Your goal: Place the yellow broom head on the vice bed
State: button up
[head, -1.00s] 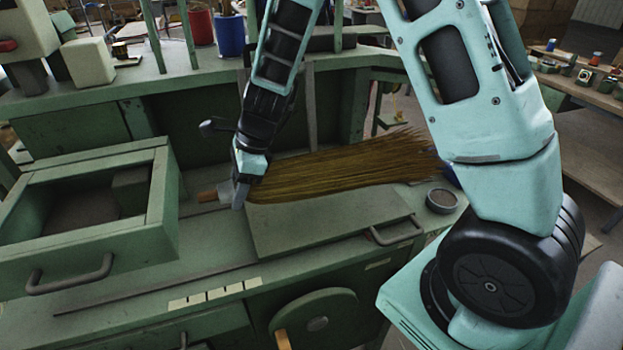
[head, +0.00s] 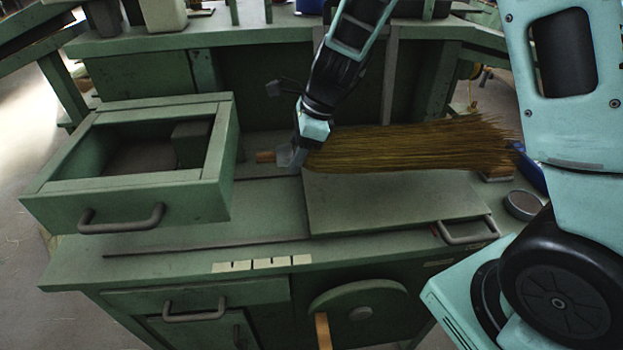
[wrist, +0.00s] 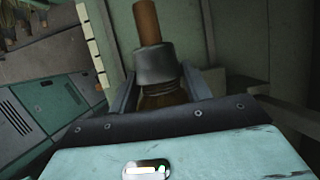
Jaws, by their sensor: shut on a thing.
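The broom head (head: 415,146) has long yellow-brown bristles and lies sideways, bristles pointing right, over a raised flat green plate (head: 390,203) on the workbench. I cannot tell whether this plate is the vice bed, or whether the bristles touch it. My gripper (head: 292,160) is shut on the broom head's neck at its left end. A short wooden stub (head: 265,157) sticks out left of the fingers. In the wrist view the grey collar (wrist: 155,64) and wooden stub (wrist: 147,22) show beyond the fingers (wrist: 158,88).
An open green box-like drawer (head: 130,165) with a handle stands left of my gripper. A small round tin (head: 521,204) sits right of the plate. A metal handle (head: 467,231) is at the plate's front right. The bench surface (head: 190,238) in front is mostly clear.

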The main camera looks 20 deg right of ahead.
jog(key=shift+f+b, duration=0.45)
jog(key=shift+f, duration=3.05)
jog(key=shift+f, duration=0.15)
jog(key=o, duration=1.2)
